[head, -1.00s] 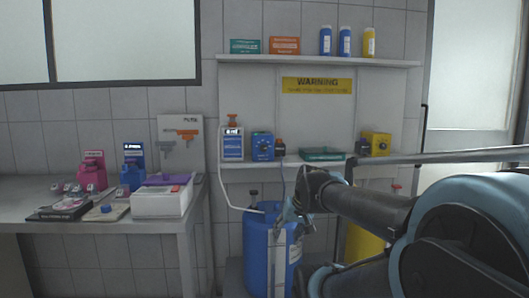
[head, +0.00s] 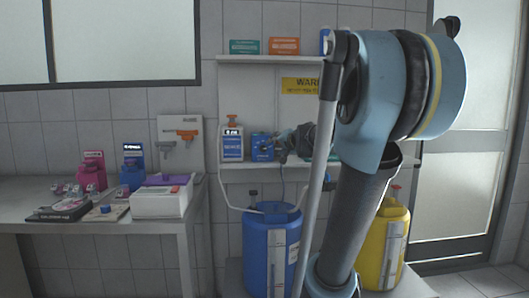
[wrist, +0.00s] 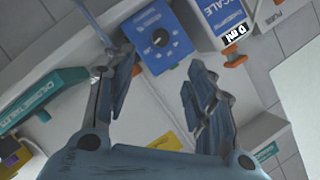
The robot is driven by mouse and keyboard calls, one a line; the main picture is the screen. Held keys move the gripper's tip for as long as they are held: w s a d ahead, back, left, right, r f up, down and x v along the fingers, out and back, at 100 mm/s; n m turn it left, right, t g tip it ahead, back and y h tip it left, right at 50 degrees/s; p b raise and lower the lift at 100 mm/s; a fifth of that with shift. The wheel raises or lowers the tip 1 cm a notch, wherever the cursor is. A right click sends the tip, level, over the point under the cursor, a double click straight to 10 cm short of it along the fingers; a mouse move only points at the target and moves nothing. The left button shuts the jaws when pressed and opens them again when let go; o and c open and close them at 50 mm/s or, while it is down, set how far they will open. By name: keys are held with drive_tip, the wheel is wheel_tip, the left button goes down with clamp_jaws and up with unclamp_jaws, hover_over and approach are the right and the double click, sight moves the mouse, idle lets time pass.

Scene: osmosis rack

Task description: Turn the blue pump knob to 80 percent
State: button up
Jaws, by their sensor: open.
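The knob's pointer is too small to read. My gripper (wrist: 162,72) is open, its two fingers spread below the pump in that view, with nothing between them. The knob lies beyond the fingertips, apart from them. In the head view my gripper (head: 286,147) is just right of the pump, partly hidden by my arm.
A blue jug (head: 258,237) and a yellow jug (head: 398,228) stand below the shelf. A side table (head: 150,226) holds bottles and a white box.

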sight(264, 148)
drive_tip(key=shift+x, duration=7.6)
drive_tip(key=shift+f, duration=0.1)
drive_tip(key=shift+s, duration=0.1)
drive_tip(key=c, duration=1.1)
